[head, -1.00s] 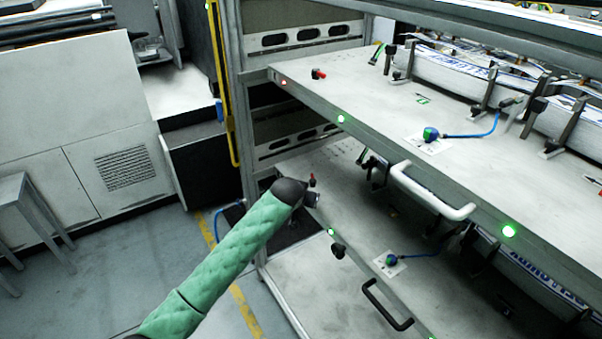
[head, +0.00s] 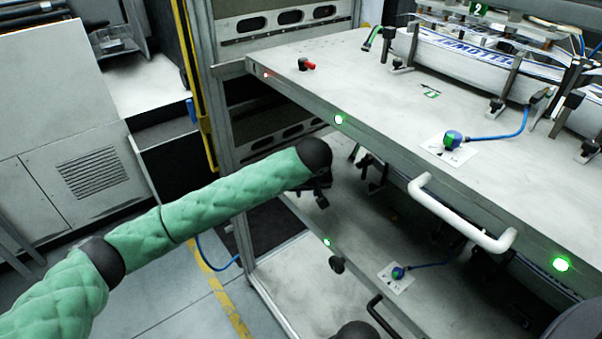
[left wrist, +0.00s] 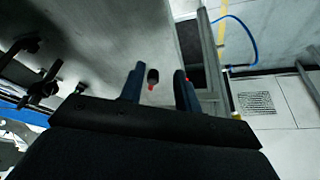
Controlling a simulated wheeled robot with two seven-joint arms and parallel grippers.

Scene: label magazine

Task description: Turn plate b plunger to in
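My left gripper (left wrist: 159,88) is open and empty in the left wrist view, its two dark fingers apart. A small black piece with a red end (left wrist: 152,78) shows between the fingertips, apparently beyond them; I see no contact. In the head view my left gripper (head: 321,190) is mostly hidden behind its wrist, between the upper plate (head: 370,85) and the lower plate (head: 350,215). A similar red-and-black plunger (head: 307,65) lies on the upper plate. A black knob (head: 337,264) sits at the lower plate's front edge. No plate b label is readable. My right gripper is out of view.
A white handle (head: 460,215) juts from the upper plate's front edge, and a black handle (head: 382,318) from the lower one. Blue hoses run to round fittings on both plates. A frame post (head: 203,90) stands left of the plates. Floor at the left is clear.

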